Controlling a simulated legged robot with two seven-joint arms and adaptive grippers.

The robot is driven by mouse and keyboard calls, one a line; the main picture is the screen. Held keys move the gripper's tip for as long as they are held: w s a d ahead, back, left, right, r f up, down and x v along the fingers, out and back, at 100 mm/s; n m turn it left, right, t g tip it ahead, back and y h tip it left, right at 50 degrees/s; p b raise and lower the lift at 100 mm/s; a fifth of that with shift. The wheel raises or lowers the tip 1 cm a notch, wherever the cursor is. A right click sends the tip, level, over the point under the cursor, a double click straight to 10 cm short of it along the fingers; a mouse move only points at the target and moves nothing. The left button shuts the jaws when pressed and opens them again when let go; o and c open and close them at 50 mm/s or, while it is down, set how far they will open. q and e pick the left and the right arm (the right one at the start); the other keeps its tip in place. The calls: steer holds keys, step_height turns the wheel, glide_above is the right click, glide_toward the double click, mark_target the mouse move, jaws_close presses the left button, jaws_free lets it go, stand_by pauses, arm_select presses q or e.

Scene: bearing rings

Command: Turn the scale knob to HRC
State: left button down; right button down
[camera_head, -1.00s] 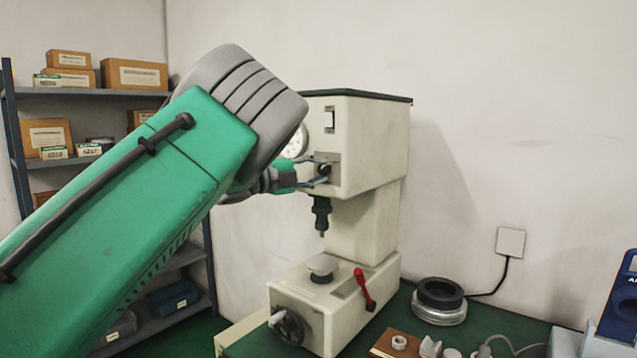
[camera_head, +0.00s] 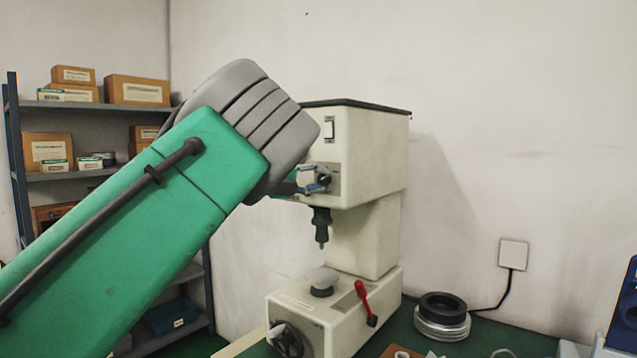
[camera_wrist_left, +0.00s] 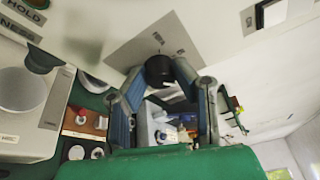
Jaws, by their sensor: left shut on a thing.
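The cream hardness tester (camera_head: 365,150) stands on the green bench. Its black scale knob (camera_wrist_left: 158,69) sits on a small metal plate (camera_wrist_left: 135,47) with printed marks too small to read surely. My left gripper (camera_head: 316,181) reaches the front of the tester's head from the left. In the left wrist view its two blue-grey fingers (camera_wrist_left: 157,78) are shut on the knob from both sides. The knob's pointer direction cannot be told. My right gripper is in neither view.
A red lever (camera_head: 365,302), a round anvil (camera_head: 322,281) and a handwheel (camera_head: 290,341) are on the tester's lower part. Dark stacked rings (camera_head: 442,315) lie on the bench to its right. A shelf with boxes (camera_head: 138,90) stands at the back left.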

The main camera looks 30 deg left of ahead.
arm_select(q)
steer(key=shift+f, duration=0.45)
steer(key=c, duration=1.3)
jaws_free()
steer(key=shift+r, duration=0.1)
steer(key=shift+r, duration=0.1)
steer(key=shift+s+a+r, duration=0.15)
steer(key=shift+s, duration=0.25)
steer(key=f+v, duration=0.1)
steer(key=v, duration=0.9)
steer(key=shift+s+a+r, duration=0.3)
steer(key=shift+s, duration=0.05)
